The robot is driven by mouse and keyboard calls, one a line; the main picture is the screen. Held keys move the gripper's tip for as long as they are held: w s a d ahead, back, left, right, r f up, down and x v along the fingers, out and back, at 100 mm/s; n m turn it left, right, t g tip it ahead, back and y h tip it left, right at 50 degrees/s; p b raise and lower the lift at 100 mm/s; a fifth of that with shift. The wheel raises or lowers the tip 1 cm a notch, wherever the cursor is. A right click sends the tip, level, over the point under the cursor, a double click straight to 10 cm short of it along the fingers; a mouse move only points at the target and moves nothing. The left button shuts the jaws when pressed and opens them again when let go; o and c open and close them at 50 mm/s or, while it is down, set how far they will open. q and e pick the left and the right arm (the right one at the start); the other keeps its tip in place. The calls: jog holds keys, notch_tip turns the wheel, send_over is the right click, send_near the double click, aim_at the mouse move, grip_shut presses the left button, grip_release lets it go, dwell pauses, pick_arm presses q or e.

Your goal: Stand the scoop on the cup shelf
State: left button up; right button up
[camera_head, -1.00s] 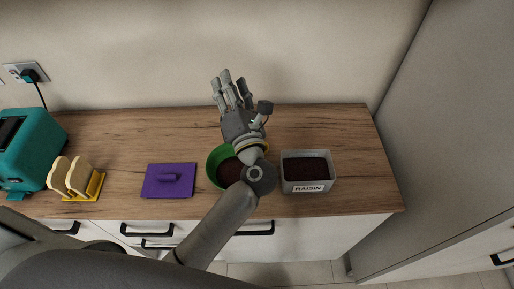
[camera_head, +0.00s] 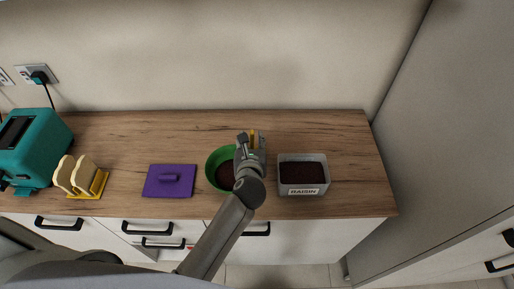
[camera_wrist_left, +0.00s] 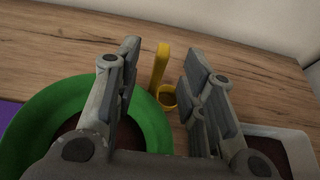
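The yellow scoop (camera_wrist_left: 161,72) has an upright handle and a small round cup at its base. In the left wrist view it is on the counter between my left gripper's spread fingers (camera_wrist_left: 164,88), with gaps on both sides. In the head view only a bit of the scoop (camera_head: 253,136) shows beside my left gripper (camera_head: 250,143), which points down between the green bowl and the raisin container. The gripper is open and empty. My right gripper and the cup shelf are not in view.
A green bowl (camera_head: 213,165) with dark contents stands left of the gripper. A grey raisin container (camera_head: 303,190) stands right. A purple lid (camera_head: 168,189), bread in a yellow rack (camera_head: 88,193) and a teal toaster (camera_head: 42,150) are further left. The counter's back strip is clear.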

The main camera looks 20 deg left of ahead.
aim_at(252, 137)
pick_arm(q)
jog(key=shift+w+f, duration=0.1)
jog(key=shift+w, duration=0.25)
jog(key=shift+p+x, duration=0.8)
jog(key=shift+x, duration=1.5)
jog(key=shift+f, duration=0.15)
jog(key=shift+s, duration=0.1)
jog(key=shift+c, duration=0.5)
grip_shut()
